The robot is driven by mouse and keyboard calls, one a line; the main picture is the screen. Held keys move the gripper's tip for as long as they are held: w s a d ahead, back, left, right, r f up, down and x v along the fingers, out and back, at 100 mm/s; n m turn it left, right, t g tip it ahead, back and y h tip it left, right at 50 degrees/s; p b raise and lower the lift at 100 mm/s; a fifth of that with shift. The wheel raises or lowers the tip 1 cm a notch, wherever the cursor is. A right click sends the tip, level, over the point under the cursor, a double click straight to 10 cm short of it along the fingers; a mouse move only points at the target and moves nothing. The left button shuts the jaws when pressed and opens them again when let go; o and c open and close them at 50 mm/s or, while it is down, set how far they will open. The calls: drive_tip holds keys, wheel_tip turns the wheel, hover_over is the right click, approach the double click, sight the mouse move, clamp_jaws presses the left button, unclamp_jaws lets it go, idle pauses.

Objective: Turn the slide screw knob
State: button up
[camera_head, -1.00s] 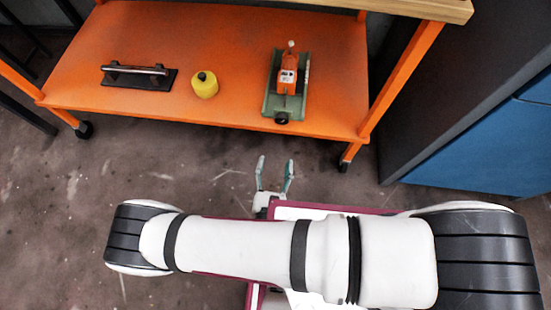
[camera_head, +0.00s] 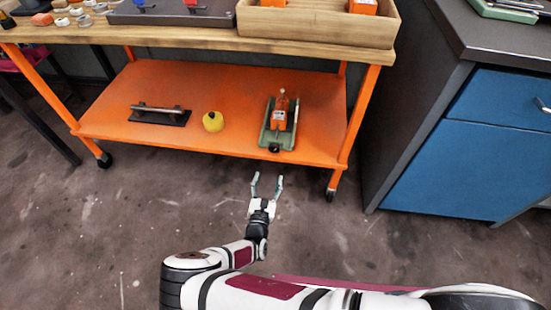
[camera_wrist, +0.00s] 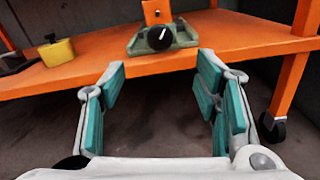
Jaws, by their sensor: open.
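The slide screw knob (camera_head: 274,149) is a small dark round knob at the front end of a green slide base (camera_head: 265,137) on the orange lower shelf. An orange block (camera_head: 279,119) stands on the base. In the wrist view the knob (camera_wrist: 162,34) is black with a pale pointer line and faces me, on the front of the green base (camera_wrist: 150,44). My gripper (camera_head: 267,178) is open and empty, in front of and below the shelf edge, apart from the knob. Its teal finger pads (camera_wrist: 160,90) frame the space below the knob.
A yellow weight-like object (camera_head: 213,122) and a dark plate with a metal bar handle (camera_head: 160,114) are on the shelf to the left. Orange legs (camera_head: 357,115) and a wooden top (camera_head: 200,42) bound the shelf. A blue cabinet (camera_head: 460,150) stands at right. Floor in front is clear.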

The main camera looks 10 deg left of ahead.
sight(274, 150)
drive_tip(key=w+b, duration=0.1)
drive_tip(key=w, duration=0.3)
drive_tip(key=w+b, duration=0.2)
drive_tip(key=w, duration=0.3)
drive_tip(key=w+b, duration=0.1)
drive_tip(key=w, duration=0.3)
drive_tip(key=shift+w+d+b, duration=0.25)
drive_tip(key=shift+w+b, duration=0.05)
drive_tip(key=shift+c, duration=0.3)
drive_tip(key=c, duration=1.1)
